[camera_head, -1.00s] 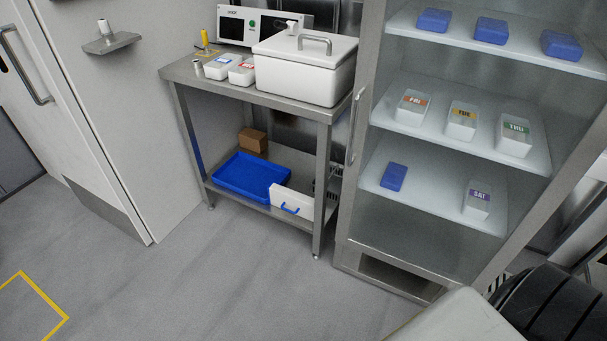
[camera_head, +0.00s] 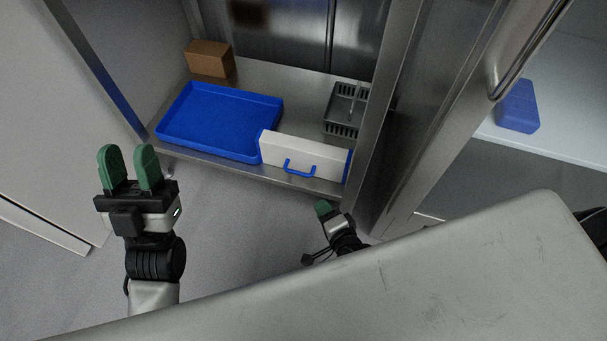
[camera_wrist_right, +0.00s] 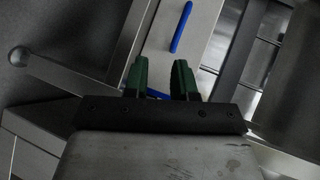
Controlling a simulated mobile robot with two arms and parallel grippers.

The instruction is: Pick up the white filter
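The white filter (camera_head: 315,160) is a long white box with a blue handle on its front and blue ends. It rests on the lower shelf at its front edge, right of the blue tray. My left gripper (camera_head: 129,158) is open and empty, in front of the shelf and left of the filter. My right gripper (camera_head: 323,208) is below and in front of the filter, partly hidden by my own body. In the right wrist view its two green fingers (camera_wrist_right: 160,78) are apart with nothing held, and the white filter (camera_wrist_right: 165,35) with its blue handle lies beyond them.
The blue tray (camera_head: 220,120) and a brown box (camera_head: 210,60) are on the shelf left of the filter. A grey basket (camera_head: 346,108) stands behind it. Floor in front is open.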

